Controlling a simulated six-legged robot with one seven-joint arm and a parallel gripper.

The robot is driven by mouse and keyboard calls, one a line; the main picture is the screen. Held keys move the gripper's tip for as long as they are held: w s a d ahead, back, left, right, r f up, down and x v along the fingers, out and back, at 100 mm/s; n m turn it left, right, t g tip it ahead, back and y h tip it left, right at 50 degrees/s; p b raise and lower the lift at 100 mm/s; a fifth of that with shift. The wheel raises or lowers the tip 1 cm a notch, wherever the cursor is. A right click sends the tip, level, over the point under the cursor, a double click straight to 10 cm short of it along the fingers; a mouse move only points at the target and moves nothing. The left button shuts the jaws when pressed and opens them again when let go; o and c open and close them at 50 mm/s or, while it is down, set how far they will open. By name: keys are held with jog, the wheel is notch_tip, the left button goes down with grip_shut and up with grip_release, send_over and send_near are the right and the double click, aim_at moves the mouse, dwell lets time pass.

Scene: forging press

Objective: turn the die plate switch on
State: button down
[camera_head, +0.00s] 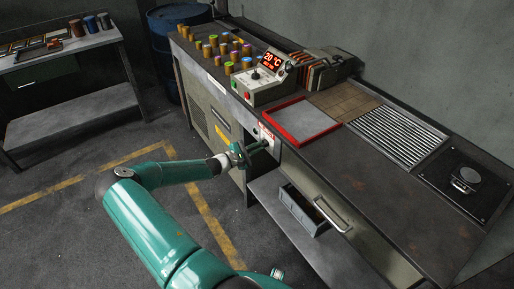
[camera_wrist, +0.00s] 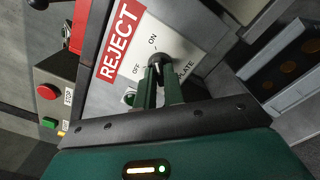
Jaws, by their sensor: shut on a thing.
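The die plate switch is a dark knob (camera_wrist: 157,58) on a pale panel (camera_wrist: 185,42) marked ON, OFF and PLATE. In the wrist view my gripper (camera_wrist: 159,72) has its two green fingers closed on the knob, which mostly hides behind the fingertips. I cannot tell which mark the knob points to. A small round green lamp (camera_wrist: 129,97) sits beside the OFF mark. In the head view my gripper (camera_head: 258,147) reaches the bench front, below the red-edged tray.
A red REJECT label (camera_wrist: 117,42) is next to the panel. A control box with a red STOP button (camera_wrist: 48,91) and a green button is at left. A red-edged tray (camera_head: 273,112) lies above on the bench.

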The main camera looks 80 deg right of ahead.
jog(key=shift+w+f, duration=0.1)
jog(key=c, duration=1.5)
grip_release()
jog(key=v, duration=1.3)
jog(key=shift+w+a, duration=0.25)
jog(key=shift+a, duration=0.05)
